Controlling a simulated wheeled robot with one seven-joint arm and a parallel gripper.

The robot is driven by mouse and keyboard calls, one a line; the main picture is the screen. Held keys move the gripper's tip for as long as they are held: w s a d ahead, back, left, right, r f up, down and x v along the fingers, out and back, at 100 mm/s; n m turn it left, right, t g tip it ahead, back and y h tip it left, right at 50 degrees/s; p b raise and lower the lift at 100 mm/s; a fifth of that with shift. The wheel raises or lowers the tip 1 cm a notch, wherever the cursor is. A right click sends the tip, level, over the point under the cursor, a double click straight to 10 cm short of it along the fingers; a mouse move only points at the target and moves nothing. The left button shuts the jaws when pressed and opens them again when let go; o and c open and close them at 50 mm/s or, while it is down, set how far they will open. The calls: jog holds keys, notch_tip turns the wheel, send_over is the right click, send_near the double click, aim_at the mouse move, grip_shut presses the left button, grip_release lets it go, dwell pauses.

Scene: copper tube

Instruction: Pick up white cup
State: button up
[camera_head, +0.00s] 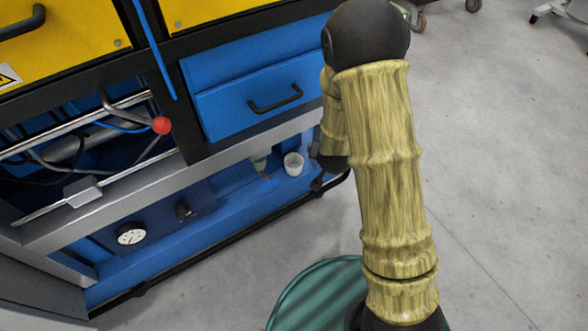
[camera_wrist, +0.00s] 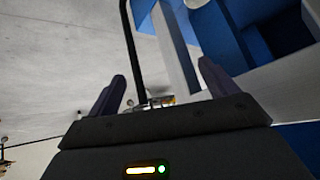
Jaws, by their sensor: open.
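The white cup (camera_head: 293,163) stands upright on the blue lower shelf (camera_head: 225,212) of the workbench, below the blue drawer, in the head view. My gripper (camera_wrist: 163,84) shows in the wrist view with its two dark fingers spread wide apart and nothing seen between them. In the head view my arm hides most of the gripper; dark parts of my wrist show just right of the cup. I cannot tell the exact gap between fingers and cup. I cannot make out the cup in the wrist view.
A greenish bottle-like object (camera_head: 260,166) stands just left of the cup. A grey rail runs above the shelf, under the blue drawer (camera_head: 262,97). A gauge (camera_head: 131,235) and a red knob (camera_head: 161,125) are further left. Open grey floor (camera_head: 500,150) lies to the right.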

notch_tip(320, 180, down, 8)
jog(key=w+a+t+b, duration=0.1)
jog(key=w+a+t, duration=0.1)
jog(key=t, duration=0.1)
jog(key=n+t+y+b, duration=0.3)
jog(key=n+t+y, duration=0.15)
jog(key=t, duration=0.25)
send_near(296, 169)
jog(key=a+v, duration=0.1)
jog(key=v, duration=0.1)
jog(key=shift+s+d+r+n, duration=0.2)
jog(key=shift+s+d+n, duration=0.05)
jog(key=shift+d, duration=0.05)
jog(key=shift+w+h, duration=0.1)
jog(key=shift+h, duration=0.25)
jog(key=w+b, duration=0.2)
jog(key=w, duration=0.1)
jog(key=w+a+b, duration=0.1)
jog(key=w+b, duration=0.1)
jog(key=w, duration=0.2)
jog(key=w+a+b, duration=0.1)
jog(key=w+b, duration=0.1)
jog(key=w, duration=0.2)
jog(key=shift+w+a+f, duration=0.1)
jog(key=shift+w+a, duration=0.1)
jog(key=shift+w, duration=0.2)
jog(key=shift+w, duration=0.1)
